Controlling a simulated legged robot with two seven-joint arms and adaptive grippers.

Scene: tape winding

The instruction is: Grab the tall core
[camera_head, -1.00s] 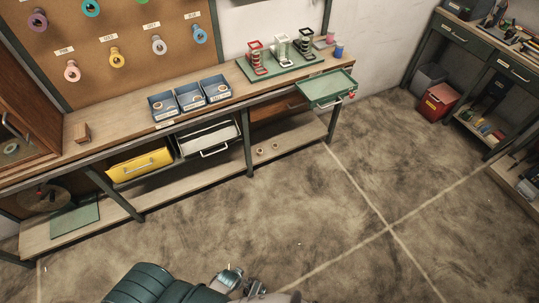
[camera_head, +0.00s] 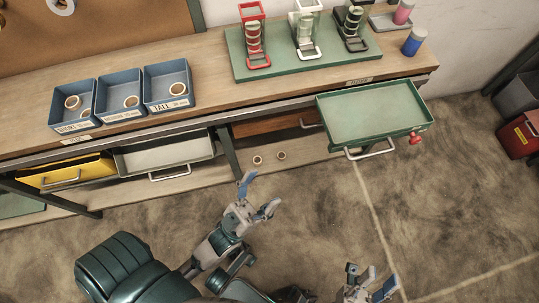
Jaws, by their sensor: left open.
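Three blue bins stand side by side on the wooden workbench. The right bin (camera_head: 166,69) has a label reading TALL, and a tan ring-shaped core (camera_head: 178,88) lies inside it. The middle bin (camera_head: 119,83) holds one core (camera_head: 131,101). The left bin (camera_head: 73,93) holds two cores (camera_head: 72,102). My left gripper (camera_head: 257,195) is open and empty in front of the bench, below and to the right of the bins. My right gripper (camera_head: 370,280) is at the bottom edge, far from the bins, with its fingers seemingly apart.
An open green drawer (camera_head: 372,112) juts out at the right. A yellow drawer (camera_head: 66,172) and a grey drawer (camera_head: 165,154) also stand open under the bench. A green board (camera_head: 240,55) holds three tape dispensers.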

